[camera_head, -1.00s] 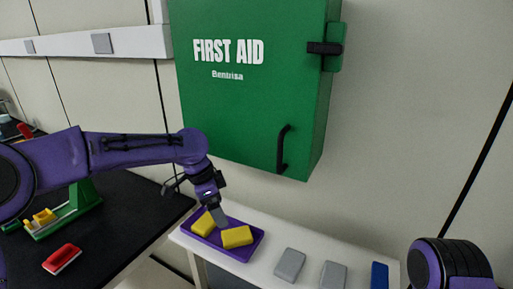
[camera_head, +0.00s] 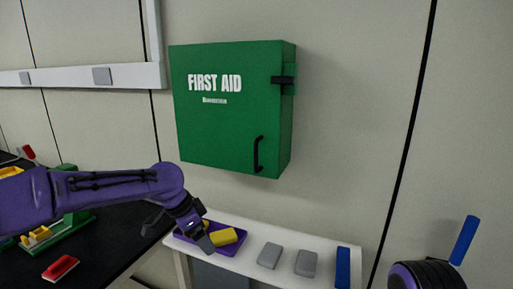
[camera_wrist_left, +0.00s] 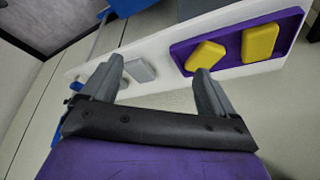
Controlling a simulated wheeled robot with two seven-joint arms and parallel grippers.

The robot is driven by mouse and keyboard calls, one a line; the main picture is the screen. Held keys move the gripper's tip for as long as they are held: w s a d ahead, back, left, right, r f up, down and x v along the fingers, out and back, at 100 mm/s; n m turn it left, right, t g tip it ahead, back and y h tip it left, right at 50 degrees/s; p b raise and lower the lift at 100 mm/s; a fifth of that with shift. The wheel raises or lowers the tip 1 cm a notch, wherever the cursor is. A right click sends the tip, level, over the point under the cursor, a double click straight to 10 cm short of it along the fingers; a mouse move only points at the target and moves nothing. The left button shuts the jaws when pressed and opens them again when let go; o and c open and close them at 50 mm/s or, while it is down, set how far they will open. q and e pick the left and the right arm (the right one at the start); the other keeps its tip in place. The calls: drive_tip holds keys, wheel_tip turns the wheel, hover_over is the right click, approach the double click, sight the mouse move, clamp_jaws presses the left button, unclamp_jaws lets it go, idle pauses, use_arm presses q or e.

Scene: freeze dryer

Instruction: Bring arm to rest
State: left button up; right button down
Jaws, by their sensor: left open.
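My left arm comes in from the left, and its gripper (camera_head: 203,240) is in front of the purple tray (camera_head: 236,246). In the left wrist view the two fingers (camera_wrist_left: 158,70) are apart with nothing between them. Yellow blocks (camera_head: 224,236) lie in the tray; two of them show clearly in the left wrist view (camera_wrist_left: 258,42), beyond the fingers. Part of my right arm (camera_head: 428,277) shows at the lower right; its gripper is not in view.
The tray rests on a white table (camera_head: 325,259) with grey blocks (camera_head: 270,255) and a blue block (camera_head: 343,267). A green first aid cabinet (camera_head: 232,135) hangs above. A black bench (camera_head: 100,252) at left holds a red block (camera_head: 60,267) and a green rack (camera_head: 72,228).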

use_arm(q)
wheel_tip(320, 180, down, 16)
drive_tip(key=d+n+t+b, duration=0.1)
drive_tip(key=n+t, duration=0.4)
drive_tip(key=n, duration=0.7)
drive_tip(key=s+a+f+n+y+b, duration=0.1)
drive_tip(key=s+a+f+n, duration=0.1)
drive_tip(key=s+a+f, duration=0.3)
drive_tip(key=s+a+f+n+y, duration=0.1)
drive_tip(key=s+f+n+y, duration=0.1)
drive_tip(key=s+f+n, duration=0.3)
drive_tip(key=s+a+f+g+y, duration=0.1)
drive_tip(key=s+a+f, duration=0.2)
drive_tip(key=s, duration=0.6)
drive_tip(key=s+a+f+g+y+b, duration=0.1)
drive_tip(key=s+a+f, duration=0.3)
drive_tip(key=s, duration=0.6)
drive_tip(key=s+a+f+g+y+b, duration=0.1)
drive_tip(key=s+a+f+g+y, duration=0.1)
drive_tip(key=s+f, duration=0.5)
drive_tip(key=shift+s+a, duration=0.8)
drive_tip(key=shift+s, duration=0.4)
use_arm(e)
drive_tip(key=f, duration=0.4)
drive_tip(key=shift+w+f, duration=0.3)
drive_tip(key=shift+f, duration=0.1)
